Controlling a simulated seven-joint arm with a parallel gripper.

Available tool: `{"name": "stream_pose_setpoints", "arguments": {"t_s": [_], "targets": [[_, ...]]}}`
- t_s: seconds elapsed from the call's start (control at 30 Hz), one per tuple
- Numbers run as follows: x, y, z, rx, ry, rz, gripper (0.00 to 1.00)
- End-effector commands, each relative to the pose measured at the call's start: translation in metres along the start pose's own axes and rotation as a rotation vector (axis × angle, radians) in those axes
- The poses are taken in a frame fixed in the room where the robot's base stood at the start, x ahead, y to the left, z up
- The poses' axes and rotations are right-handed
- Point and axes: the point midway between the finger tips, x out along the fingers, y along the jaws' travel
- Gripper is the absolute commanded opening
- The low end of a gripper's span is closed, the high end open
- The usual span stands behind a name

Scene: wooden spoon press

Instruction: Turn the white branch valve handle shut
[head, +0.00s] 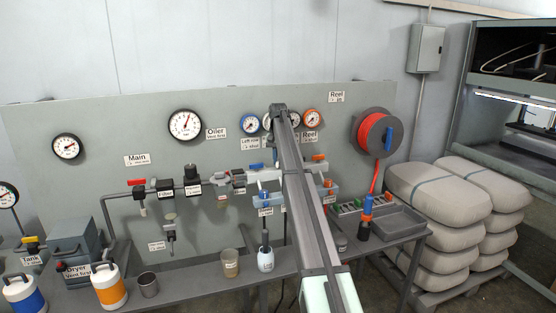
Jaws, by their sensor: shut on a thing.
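My arm rises from the bottom, right of the middle, to a dark end in front of the wall panel (70,115). It hides the middle of the branch valve row, and my gripper cannot be made out behind it. I cannot make out the white branch valve handle, its angle, or any contact with it. A blue handle (257,165) shows just left of my arm, and an orange handle (320,158) shows just right of it.
A red main handle (138,182) sits on the pipe at left. Round gauges, including a large one (185,125), hang above. A white bottle (265,259) and a cup (230,262) stand on the bench. A red hose reel (377,133) and stacked sacks (440,190) are at right.

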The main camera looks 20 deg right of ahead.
Motion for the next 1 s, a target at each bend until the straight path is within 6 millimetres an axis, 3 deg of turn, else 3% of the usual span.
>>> {"name": "stream_pose_setpoints", "arguments": {"t_s": [1.0], "targets": [[-0.0001,0.0,0.0001,0.924,0.0,0.0,0.0]]}}
